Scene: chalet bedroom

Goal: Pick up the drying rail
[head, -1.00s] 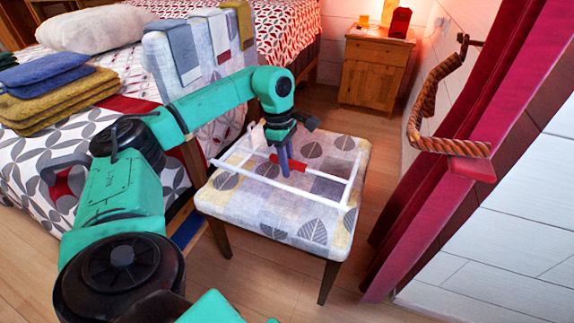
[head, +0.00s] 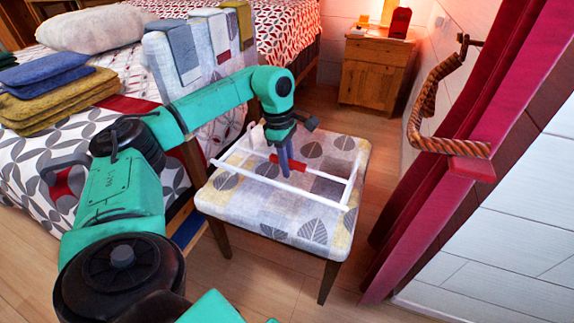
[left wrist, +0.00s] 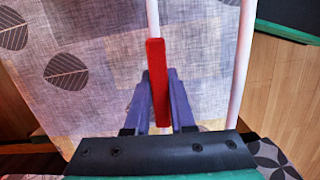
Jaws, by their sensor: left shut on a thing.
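The drying rail (head: 251,179) is a white frame of thin bars with a red grip (head: 275,159) on one bar. It lies on or just above the patterned chair seat; I cannot tell which. My left gripper (head: 284,167) reaches down over the seat and is shut on the red grip. In the left wrist view the red grip (left wrist: 158,85) sits between the fingers of the left gripper (left wrist: 157,100), and a second white bar runs to its right. My right gripper is not in view.
The chair (head: 310,229) stands beside the bed, with cloths (head: 178,50) over its backrest. Folded towels (head: 50,90) lie on the bed. A nightstand (head: 372,75) stands behind. A twisted rope holder (head: 430,110) and red curtain (head: 480,130) are at the right.

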